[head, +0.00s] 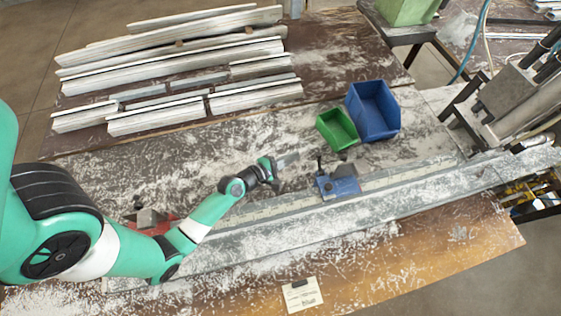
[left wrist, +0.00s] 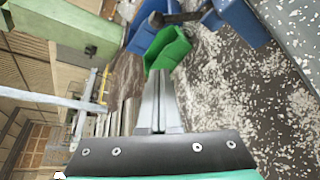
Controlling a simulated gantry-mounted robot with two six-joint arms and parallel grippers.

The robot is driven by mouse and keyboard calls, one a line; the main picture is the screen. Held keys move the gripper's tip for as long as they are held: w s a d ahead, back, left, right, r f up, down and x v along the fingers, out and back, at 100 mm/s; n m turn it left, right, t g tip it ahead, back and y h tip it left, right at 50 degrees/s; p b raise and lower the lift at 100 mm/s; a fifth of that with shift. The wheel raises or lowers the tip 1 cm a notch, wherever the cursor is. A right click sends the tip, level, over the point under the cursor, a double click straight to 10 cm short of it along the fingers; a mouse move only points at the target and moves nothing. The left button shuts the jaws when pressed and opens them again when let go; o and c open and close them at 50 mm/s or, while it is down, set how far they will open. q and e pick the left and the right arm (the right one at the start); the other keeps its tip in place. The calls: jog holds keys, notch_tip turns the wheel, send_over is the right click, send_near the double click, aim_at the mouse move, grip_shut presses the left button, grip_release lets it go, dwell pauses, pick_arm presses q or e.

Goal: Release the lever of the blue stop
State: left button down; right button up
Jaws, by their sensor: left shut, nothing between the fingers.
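The blue stop (head: 342,188) sits on the long grey rail (head: 420,190) near the middle of the bench. Its dark lever (head: 320,166) stands up at its left end. My left gripper (head: 292,158) is shut and empty, to the left of the lever and apart from it. In the left wrist view the shut fingers (left wrist: 160,112) point toward the bins. There the lever (left wrist: 180,18) with its round knob and part of the blue stop (left wrist: 242,22) show at the top. My right gripper is not in view.
A small green bin (head: 337,139) and a larger blue bin (head: 376,132) stand just behind the stop. A red stop (head: 160,226) is partly hidden by my left arm. Pale profiles (head: 175,62) lie at the back left. Chips cover the bench.

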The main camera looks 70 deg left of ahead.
pick_arm(q)
jog(key=v, duration=0.4)
jog(key=shift+s+d, duration=0.1)
jog(key=shift+s, duration=0.2)
